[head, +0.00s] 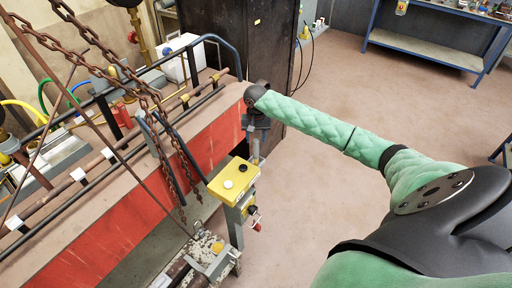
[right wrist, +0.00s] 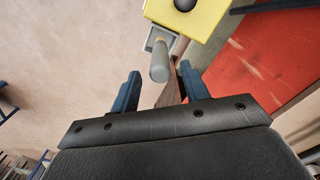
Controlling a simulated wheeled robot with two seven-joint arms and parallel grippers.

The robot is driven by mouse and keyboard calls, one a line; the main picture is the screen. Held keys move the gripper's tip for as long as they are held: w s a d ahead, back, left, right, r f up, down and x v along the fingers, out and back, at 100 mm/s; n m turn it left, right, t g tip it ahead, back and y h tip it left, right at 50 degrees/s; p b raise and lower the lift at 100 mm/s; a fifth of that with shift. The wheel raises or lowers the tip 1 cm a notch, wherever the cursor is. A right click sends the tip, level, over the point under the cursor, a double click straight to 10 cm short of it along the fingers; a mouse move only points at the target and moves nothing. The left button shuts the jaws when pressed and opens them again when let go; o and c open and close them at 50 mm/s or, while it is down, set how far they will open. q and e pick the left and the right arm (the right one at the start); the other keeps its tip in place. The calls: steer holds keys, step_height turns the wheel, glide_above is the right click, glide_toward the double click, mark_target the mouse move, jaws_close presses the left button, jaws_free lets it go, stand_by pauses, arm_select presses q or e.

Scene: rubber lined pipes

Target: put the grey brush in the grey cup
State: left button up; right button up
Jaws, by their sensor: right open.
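My right gripper (head: 256,132) is by the end of the red-sided bench, beyond the yellow control box. In the right wrist view its two blue fingers (right wrist: 159,72) are apart. A grey rounded cylinder (right wrist: 159,64) on a grey square mount shows in line with the gap between them, with a brown strip (right wrist: 170,92) beside it. I cannot tell whether either is part of the brush, or whether the fingers touch them. No grey brush or grey cup can be made out for certain in either view. My left gripper is out of view.
The yellow control box (head: 234,180) with a white and a black button stands on a post at the bench end; it also shows in the right wrist view (right wrist: 204,20). Rusty chains (head: 150,98) hang over the red-sided bench (head: 100,235). Open floor (head: 325,190) lies to the right.

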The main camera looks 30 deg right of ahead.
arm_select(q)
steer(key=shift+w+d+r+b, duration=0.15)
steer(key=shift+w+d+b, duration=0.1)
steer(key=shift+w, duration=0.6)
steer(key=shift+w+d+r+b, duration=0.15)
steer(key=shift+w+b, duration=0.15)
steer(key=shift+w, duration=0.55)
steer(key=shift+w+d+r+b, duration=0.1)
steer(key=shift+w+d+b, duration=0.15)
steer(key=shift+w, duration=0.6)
arm_select(e)
steer(key=shift+r, duration=3.2)
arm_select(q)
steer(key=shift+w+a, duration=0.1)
